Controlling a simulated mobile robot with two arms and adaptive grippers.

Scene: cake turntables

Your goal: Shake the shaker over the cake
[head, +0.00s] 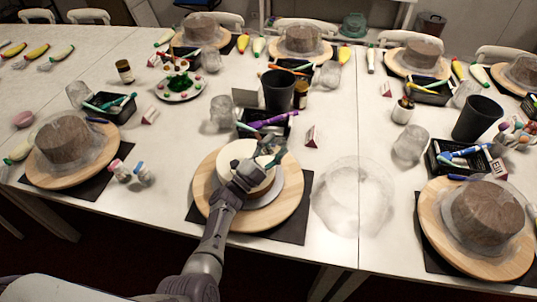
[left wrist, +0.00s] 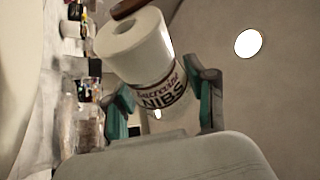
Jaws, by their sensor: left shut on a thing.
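The cake (head: 229,158) is round and cream-white and sits on a wooden turntable (head: 285,207) at the front middle of the table. My left arm reaches in from the front, and my left gripper (head: 264,158) is above the cake's right side. In the left wrist view, my left gripper (left wrist: 165,100) is shut on the shaker (left wrist: 143,60), a white cylinder with a label reading NIBS and a brownish end at the top edge. The shaker shows tilted there; I cannot make it out clearly in the head view. My right gripper is not in view.
Behind the cake stand a black tray of tools (head: 268,128) and a dark cup (head: 279,92). A clear glass (head: 222,112) is to their left. Turntables with brown cakes stand left (head: 65,140) and right (head: 487,215). The white table right of the turntable is mostly bare.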

